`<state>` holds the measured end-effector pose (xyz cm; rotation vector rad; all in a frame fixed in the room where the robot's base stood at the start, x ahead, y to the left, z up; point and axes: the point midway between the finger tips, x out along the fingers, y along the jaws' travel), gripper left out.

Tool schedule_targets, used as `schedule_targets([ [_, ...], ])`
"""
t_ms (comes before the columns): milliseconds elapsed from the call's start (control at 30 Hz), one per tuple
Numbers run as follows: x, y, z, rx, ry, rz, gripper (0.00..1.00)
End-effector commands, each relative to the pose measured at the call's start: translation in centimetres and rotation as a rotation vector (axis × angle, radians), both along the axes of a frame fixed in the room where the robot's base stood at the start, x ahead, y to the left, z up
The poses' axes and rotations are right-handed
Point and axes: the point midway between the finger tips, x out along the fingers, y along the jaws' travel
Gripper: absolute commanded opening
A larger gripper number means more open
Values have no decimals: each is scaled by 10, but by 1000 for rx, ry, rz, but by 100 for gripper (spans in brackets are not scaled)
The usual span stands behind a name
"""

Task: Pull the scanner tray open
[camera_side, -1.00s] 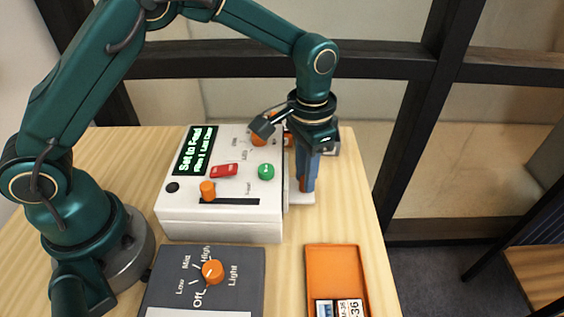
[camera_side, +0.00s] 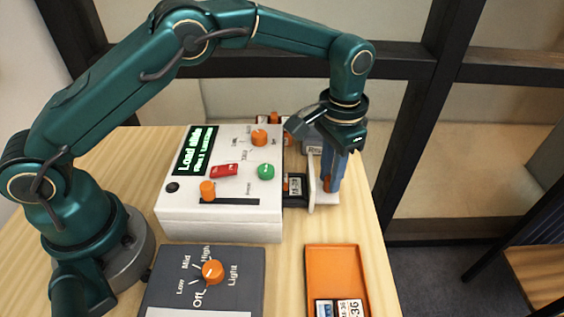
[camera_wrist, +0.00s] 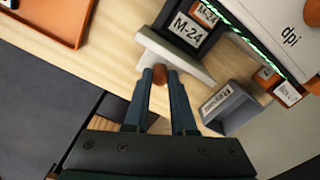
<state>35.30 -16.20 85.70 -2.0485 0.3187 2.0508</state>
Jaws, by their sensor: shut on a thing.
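The scanner (camera_side: 225,215) is a white box with a green-lit screen, a red switch, a green button and orange knobs. Its tray stands out from the right side, with a pale front plate (camera_side: 325,198) apart from the box. A dark slide labelled M-24 (camera_wrist: 187,30) lies in the tray behind that plate. My gripper (camera_side: 332,182) is at the outer side of the plate. In the wrist view its two fingers are shut on the brown tray knob (camera_wrist: 159,74), which sticks out from the plate.
A grey holder (camera_wrist: 230,106) with a label stands beside the tray. An orange tray (camera_side: 336,262) with slides lies at the front right. A dark light box (camera_side: 240,277) with an orange Off/Low/Mid/High knob sits in front of the scanner. The table's right edge is close to my gripper.

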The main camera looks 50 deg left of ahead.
Motion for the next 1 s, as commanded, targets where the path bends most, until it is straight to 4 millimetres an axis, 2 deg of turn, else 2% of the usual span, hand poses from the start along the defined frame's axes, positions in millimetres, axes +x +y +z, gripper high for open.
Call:
schedule_targets([
  [200,2,0,1,-1,-10,0,0],
  [233,2,0,1,-1,-10,0,32],
  [300,2,0,1,-1,-9,0,55],
  [667,1,0,4,-2,-6,0,55],
  [1000,2,-1,45,-3,-10,0,55],
])
